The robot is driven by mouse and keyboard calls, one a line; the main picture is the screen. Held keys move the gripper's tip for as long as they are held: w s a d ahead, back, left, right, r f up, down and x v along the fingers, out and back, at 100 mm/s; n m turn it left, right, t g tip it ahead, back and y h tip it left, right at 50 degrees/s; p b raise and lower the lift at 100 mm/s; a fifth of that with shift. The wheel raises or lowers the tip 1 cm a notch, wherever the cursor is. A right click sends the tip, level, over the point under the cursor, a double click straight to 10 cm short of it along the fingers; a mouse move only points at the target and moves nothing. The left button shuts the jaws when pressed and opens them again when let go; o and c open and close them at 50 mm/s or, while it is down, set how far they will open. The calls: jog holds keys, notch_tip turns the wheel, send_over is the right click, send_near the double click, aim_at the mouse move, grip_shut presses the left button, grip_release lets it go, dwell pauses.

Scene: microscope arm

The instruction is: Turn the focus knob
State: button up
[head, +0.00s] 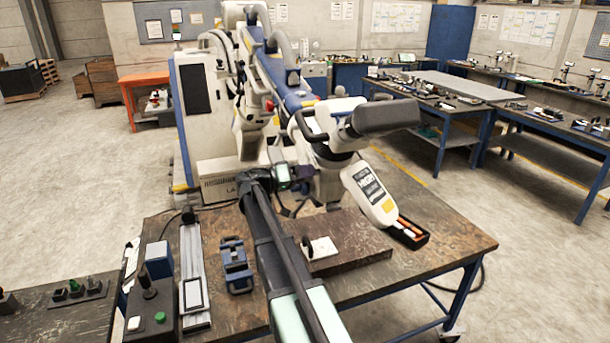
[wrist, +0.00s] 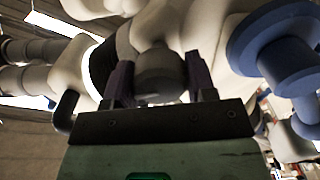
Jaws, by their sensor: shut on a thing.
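The focus knob (wrist: 160,72) is a short dark grey cylinder on the pale microscope body, seen in the wrist view. My gripper (wrist: 159,88) has its two dark purple-grey fingers on either side of the knob and is shut on it. In the head view the large white microscope (head: 330,152) stands behind the workbench, with a dark grey eyepiece block at its upper right. My gripper (head: 288,174) reaches the microscope's lower left side there. The knob is hard to make out in the head view, close behind my gripper.
The workbench (head: 450,245) carries a blue vise (head: 236,267), a dark slab with a white plate (head: 320,248), and a control box with a joystick (head: 152,305). A blue round knob (wrist: 288,62) is right of my gripper. White microscope parts crowd both sides.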

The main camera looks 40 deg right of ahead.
jog(key=shift+n, duration=0.6)
jog(key=o, duration=0.9)
jog(key=shift+a, duration=0.1)
jog(key=v, duration=1)
jog(key=shift+w+a, duration=0.15)
jog(key=shift+a, duration=0.15)
